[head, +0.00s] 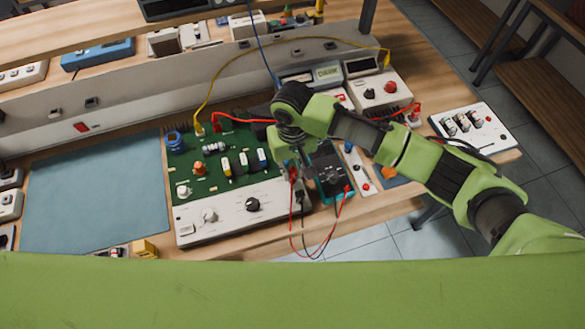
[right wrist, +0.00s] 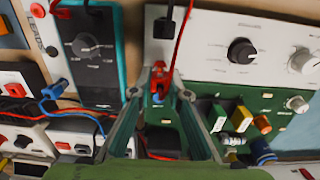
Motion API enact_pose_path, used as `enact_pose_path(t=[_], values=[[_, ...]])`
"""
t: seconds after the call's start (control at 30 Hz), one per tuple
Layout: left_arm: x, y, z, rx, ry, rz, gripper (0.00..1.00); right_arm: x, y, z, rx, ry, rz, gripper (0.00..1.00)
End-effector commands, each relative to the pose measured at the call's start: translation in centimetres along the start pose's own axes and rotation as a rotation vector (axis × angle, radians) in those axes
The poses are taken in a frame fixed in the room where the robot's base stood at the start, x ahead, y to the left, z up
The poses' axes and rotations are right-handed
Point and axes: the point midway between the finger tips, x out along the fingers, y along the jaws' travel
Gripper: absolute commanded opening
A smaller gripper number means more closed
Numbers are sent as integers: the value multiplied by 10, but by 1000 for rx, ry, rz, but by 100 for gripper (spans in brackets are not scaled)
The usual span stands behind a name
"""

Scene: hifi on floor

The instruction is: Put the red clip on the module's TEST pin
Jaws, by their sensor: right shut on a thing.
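The module is a green circuit board (head: 210,180) with a white knob panel (head: 228,213). My right gripper (head: 293,165) is over the module's right edge. In the right wrist view its fingers (right wrist: 158,95) are shut on the red clip (right wrist: 159,72), whose red lead runs up out of the picture. In the head view the red clip (head: 293,174) shows just below the gripper. The clip is close to the module; I cannot tell whether it touches anything. I cannot make out the TEST pin, which the gripper may hide. My left gripper is not in view.
A teal-edged meter (head: 334,181) with hanging leads lies right of the module; it also shows in the right wrist view (right wrist: 92,55). A white supply unit (head: 378,92) stands behind, with yellow and red cables to the board. A blue-grey mat (head: 92,190) lies clear at left.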

Motion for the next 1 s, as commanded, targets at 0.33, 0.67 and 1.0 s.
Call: enact_pose_path(t=[0.33,0.67,1.0], values=[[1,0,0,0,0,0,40,5,0,0,0,-1,0,1],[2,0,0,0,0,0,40,9,0,0,0,-1,-1,1],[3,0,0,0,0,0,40,13,0,0,0,0,-1,1]])
